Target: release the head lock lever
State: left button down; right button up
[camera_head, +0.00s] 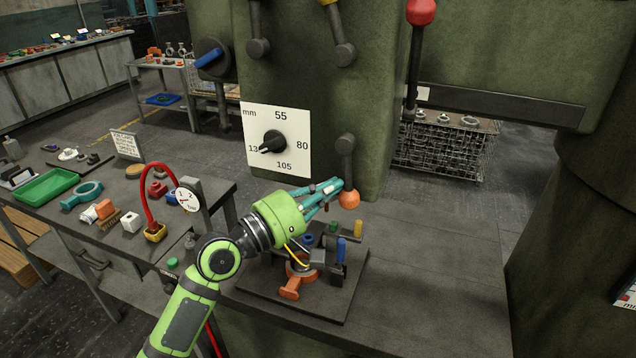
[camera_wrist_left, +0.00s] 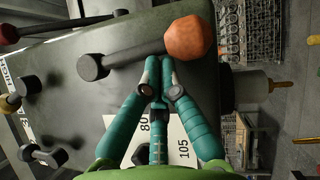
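A lever with a dark arm and an orange knob (camera_head: 349,200) hangs downward from its pivot on the front of the green machine, right of the dial plate. My left gripper (camera_head: 338,185) is beside this knob, its teal fingers drawn together. In the left wrist view the fingertips (camera_wrist_left: 160,62) lie close together just below the lever arm and the orange knob (camera_wrist_left: 188,38). The knob is not between the fingers. I cannot tell whether the tips touch the lever. No label shows which lever is the head lock. My right gripper is not in view.
A dial plate (camera_head: 275,140) sits left of the lever. A red-knobbed lever (camera_head: 420,12) and a blue-handled one (camera_head: 210,57) are higher up. Below my gripper, a dark plate (camera_head: 340,300) carries a fixture. A bench (camera_head: 95,225) with parts stands left.

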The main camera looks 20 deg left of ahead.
aim_at(369, 191)
pick_arm(q)
jog(key=shift+s+d+r+n+t+y, duration=0.1)
jog(key=shift+d+r+n+t+y, duration=0.2)
jog(key=shift+d+n+t, duration=1.05)
jog(key=shift+s+d+r+n+t+y, duration=0.15)
jog(key=shift+d+n+t+y, duration=0.3)
jog(key=shift+d+n, duration=1)
jog(key=shift+w+d+r+n+t+y, duration=0.1)
jog(key=shift+d+r+n+t+y, duration=0.2)
jog(key=shift+d+n+t, duration=1.2)
jog(key=shift+a+n+g, duration=0.5)
jog(key=shift+a+n, duration=0.1)
jog(key=shift+a, duration=0.15)
